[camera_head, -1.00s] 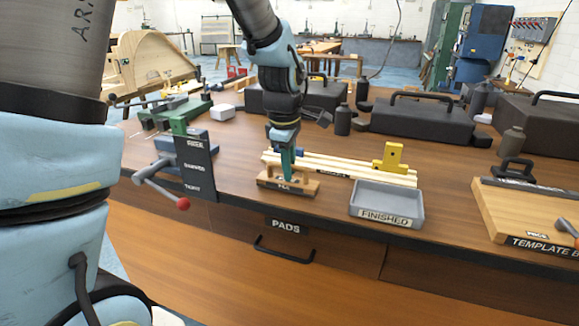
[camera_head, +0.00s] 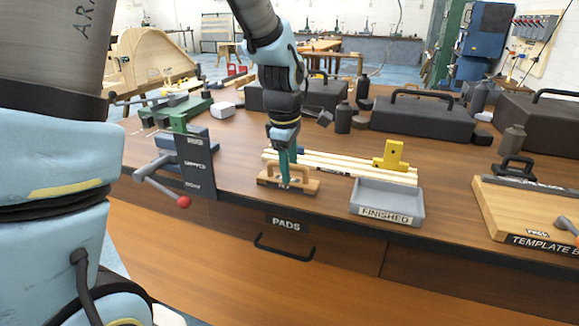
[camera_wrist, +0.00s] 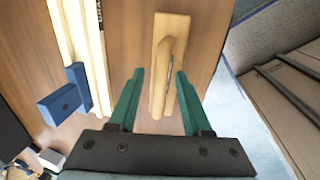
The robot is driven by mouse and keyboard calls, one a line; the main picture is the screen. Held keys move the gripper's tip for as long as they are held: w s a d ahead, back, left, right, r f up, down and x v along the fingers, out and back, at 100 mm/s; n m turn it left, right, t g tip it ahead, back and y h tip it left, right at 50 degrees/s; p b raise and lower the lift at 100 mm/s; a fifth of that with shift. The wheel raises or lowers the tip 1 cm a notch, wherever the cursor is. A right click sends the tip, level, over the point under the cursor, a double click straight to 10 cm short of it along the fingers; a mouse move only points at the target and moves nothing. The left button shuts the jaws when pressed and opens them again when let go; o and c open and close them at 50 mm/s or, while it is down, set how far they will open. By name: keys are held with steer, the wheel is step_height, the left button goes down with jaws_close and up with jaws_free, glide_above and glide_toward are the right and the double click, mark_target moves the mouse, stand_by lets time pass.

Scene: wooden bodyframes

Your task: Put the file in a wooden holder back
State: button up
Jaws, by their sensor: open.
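A light wooden holder (camera_head: 306,187) stands near the front edge of the bench, just left of the grey tray. In the wrist view the wooden holder (camera_wrist: 166,24) runs up between my fingers, with a rounded wooden piece (camera_wrist: 158,88) on it and a thin dark strip beside that. I cannot clearly tell the file apart from the holder. My gripper (camera_head: 287,176) points down at the holder. In the wrist view my gripper (camera_wrist: 159,88) is open, its teal fingers on either side of the wood with gaps showing.
Pale wooden strips (camera_head: 340,168) lie behind the holder, with a yellow block (camera_head: 389,154) at their right end. The grey FINISHED tray (camera_head: 387,198) is to the right. A vise with a red-tipped handle (camera_head: 183,201) and a dark sign (camera_head: 196,165) stand to the left.

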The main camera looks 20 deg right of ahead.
step_height(320, 180, up, 12)
steer(key=s+a+b, duration=0.1)
steer(key=shift+s+a, duration=0.3)
steer(key=shift+s, duration=0.05)
steer(key=a+f+m, duration=0.3)
steer(key=a+f, duration=0.1)
steer(key=a, duration=0.5)
steer(key=s+a+f+m, duration=0.1)
steer(key=a+f+m, duration=0.3)
steer(key=a, duration=0.6)
steer(key=s+a+f+m+y, duration=0.1)
steer(key=a+f+m, duration=0.2)
steer(key=a, duration=0.7)
step_height(320, 180, down, 2)
steer(key=shift+f+m, duration=0.15)
steer(key=shift+m, duration=0.15)
